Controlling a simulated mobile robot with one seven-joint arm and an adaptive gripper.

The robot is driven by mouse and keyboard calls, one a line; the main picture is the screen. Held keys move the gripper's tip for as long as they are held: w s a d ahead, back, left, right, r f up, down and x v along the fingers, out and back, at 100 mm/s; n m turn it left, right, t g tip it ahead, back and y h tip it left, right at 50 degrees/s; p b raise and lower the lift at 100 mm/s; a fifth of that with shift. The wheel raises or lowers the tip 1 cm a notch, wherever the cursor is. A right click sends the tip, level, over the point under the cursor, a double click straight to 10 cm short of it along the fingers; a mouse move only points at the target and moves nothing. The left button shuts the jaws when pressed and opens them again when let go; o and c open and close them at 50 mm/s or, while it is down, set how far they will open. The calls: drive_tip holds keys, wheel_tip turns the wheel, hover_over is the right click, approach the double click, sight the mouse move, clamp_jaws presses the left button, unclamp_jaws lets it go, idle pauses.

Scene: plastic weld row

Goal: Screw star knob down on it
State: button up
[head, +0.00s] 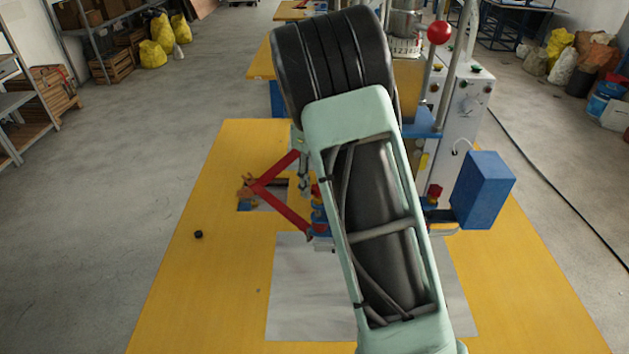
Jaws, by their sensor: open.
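A small dark round piece (198,235) lies on the left part of the yellow table (190,290). It may be the star knob, but it is too small to tell. My arm crosses the middle of the head view and hides much of the machine behind it. My gripper does not show; it is hidden behind the arm or out of view. The part that the knob goes on cannot be made out.
A red V-shaped bar (281,204) juts left from the machine over a small grey plate. A blue block (483,190) sticks out at right, near the grey machine body (462,105). A red ball (439,32) tops a lever.

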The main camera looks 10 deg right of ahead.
drive_tip(key=n, duration=0.6)
drive_tip(key=shift+s, duration=0.3)
drive_tip(key=n, duration=0.4)
drive_tip(key=n+b, duration=0.1)
drive_tip(key=n, duration=0.2)
drive_tip(key=shift+s, duration=0.4)
drive_tip(key=n, duration=0.4)
drive_tip(key=shift+s+n, duration=0.25)
drive_tip(key=shift+n, duration=0.15)
drive_tip(key=n, duration=0.5)
drive_tip(key=shift+s, duration=0.25)
drive_tip(key=shift+d, duration=0.1)
